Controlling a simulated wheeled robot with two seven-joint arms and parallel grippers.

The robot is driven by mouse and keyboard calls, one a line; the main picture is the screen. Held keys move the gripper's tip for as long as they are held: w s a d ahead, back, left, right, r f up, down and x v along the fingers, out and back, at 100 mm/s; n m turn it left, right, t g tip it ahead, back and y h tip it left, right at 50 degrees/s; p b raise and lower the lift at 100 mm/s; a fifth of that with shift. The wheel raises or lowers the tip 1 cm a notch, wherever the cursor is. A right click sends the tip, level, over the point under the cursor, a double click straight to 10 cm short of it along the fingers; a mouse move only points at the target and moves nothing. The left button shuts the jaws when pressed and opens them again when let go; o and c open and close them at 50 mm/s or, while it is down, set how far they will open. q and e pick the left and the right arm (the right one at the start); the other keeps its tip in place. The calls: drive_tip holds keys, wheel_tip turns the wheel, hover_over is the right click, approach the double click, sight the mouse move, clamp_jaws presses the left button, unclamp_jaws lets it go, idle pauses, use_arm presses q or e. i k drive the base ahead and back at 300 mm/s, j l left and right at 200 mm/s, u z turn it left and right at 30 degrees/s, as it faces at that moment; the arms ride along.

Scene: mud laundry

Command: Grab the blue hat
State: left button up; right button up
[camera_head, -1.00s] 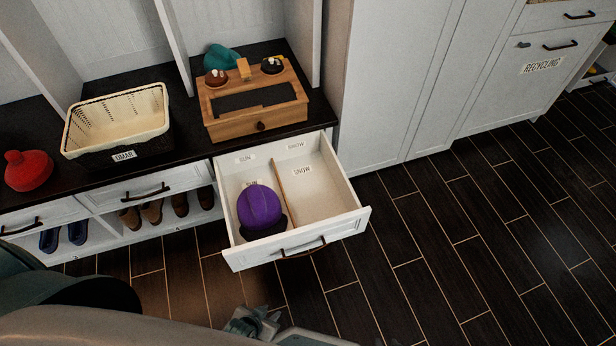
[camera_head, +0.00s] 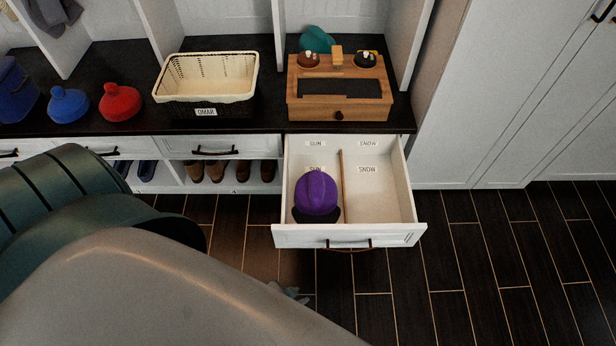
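A blue hat (camera_head: 68,104) with a knob on top sits on the dark bench top at the left, apart from the red hat (camera_head: 120,102) on its right. My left gripper (camera_head: 292,293) shows only in small part, low in the middle, beyond my large grey arm link. It is below the open drawer's front and well away from the blue hat. Its fingers are mostly hidden, so I cannot tell whether it is open or shut. My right gripper is not in view.
An open drawer (camera_head: 387,190) juts out, with a purple cap (camera_head: 317,193) in its left compartment. A cream-lined basket (camera_head: 206,78) and a wooden box (camera_head: 339,88) stand on the bench. Another blue item (camera_head: 17,90) is at the far left. Shoes sit below.

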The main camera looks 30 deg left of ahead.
sight(65, 106)
drive_tip(key=u, duration=2.6)
drive_tip(key=i+j+z, duration=0.4)
drive_tip(key=i+j, duration=0.2)
drive_tip(key=i, duration=0.5)
drive_tip(key=i+j+z, duration=0.4)
drive_tip(key=i+j, duration=0.55)
